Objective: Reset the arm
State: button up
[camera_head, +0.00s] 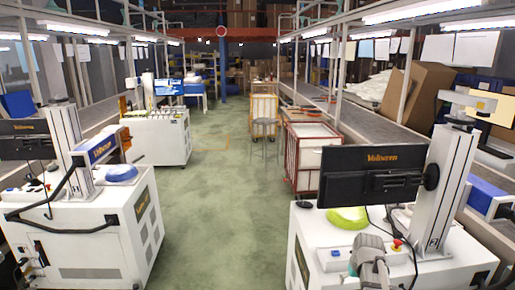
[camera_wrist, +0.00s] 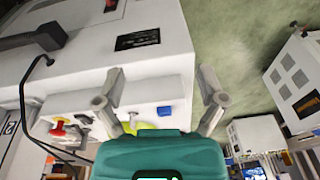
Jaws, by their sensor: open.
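In the wrist view my gripper (camera_wrist: 162,80) is open, its two grey fingers spread wide with nothing held between them. Its teal body fills the bottom middle of that view. Behind the fingers is the white cabinet (camera_wrist: 90,45), with a red knob and a blue button (camera_wrist: 165,111) on it. In the head view, a grey jointed part of my arm (camera_head: 370,262) shows at the bottom, in front of the right white cabinet (camera_head: 325,275). The gripper's fingers cannot be made out in the head view.
A yellow-green round item (camera_head: 347,219) lies on the right cabinet below a black monitor (camera_head: 370,173). A left workstation (camera_head: 120,215) holds a blue round item (camera_head: 121,173). A red-framed cart (camera_head: 312,160) and a stool (camera_head: 265,135) stand ahead. The green floor (camera_head: 215,215) between is clear.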

jog(key=s+a+r+g+p, duration=0.1)
jog(key=s+a+g, duration=0.1)
jog(key=s+a, duration=0.9)
jog(key=a, duration=0.3)
jog(key=shift+a, duration=0.4)
jog(key=shift+r, duration=0.1)
dwell(1.0)
